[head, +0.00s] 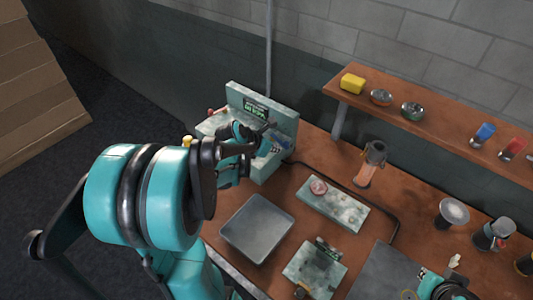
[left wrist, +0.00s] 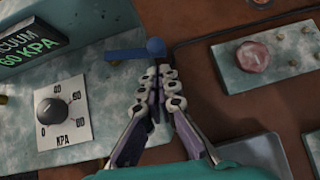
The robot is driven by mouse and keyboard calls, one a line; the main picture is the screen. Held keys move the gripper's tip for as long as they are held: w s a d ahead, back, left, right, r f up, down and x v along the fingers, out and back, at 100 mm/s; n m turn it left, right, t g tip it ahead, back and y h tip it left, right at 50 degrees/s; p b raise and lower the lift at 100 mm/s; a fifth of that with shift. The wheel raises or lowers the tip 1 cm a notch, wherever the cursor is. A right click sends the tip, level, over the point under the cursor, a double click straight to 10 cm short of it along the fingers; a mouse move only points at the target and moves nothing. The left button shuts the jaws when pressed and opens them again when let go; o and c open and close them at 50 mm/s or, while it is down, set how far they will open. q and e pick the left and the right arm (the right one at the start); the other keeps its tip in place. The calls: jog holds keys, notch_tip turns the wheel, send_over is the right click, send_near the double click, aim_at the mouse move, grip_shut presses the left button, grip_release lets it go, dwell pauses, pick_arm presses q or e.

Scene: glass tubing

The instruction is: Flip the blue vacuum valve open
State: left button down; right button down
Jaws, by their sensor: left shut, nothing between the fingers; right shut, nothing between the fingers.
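The blue vacuum valve (left wrist: 127,54) shows in the left wrist view as a flat blue bar with a round blue knob (left wrist: 155,46) at its right end. It lies roughly level across the face of the vacuum station (left wrist: 88,22). In the head view the blue piece (head: 283,143) is partly behind my left gripper (head: 268,130). My left gripper is shut and empty, and its fingertips (left wrist: 159,72) are just below the knob in the wrist view. I cannot tell whether they touch it. My right gripper (head: 455,290) is shut, partly cut off at the bottom right.
The station has a green-lit display (left wrist: 30,45) and a dial (left wrist: 60,112) marked in KPA. A grey tray (head: 257,229), a plate with a reddish disc (head: 333,205) and an orange bottle (head: 368,165) stand nearby. A shelf (head: 440,125) runs along the wall.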

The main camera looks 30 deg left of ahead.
aim_at(287, 145)
pick_arm(q)
jog(key=shift+w+d, duration=0.15)
jog(key=shift+w, duration=0.7)
jog(key=shift+w+d, duration=0.8)
jog(key=shift+w, duration=0.2)
jog(key=shift+s+a, duration=0.15)
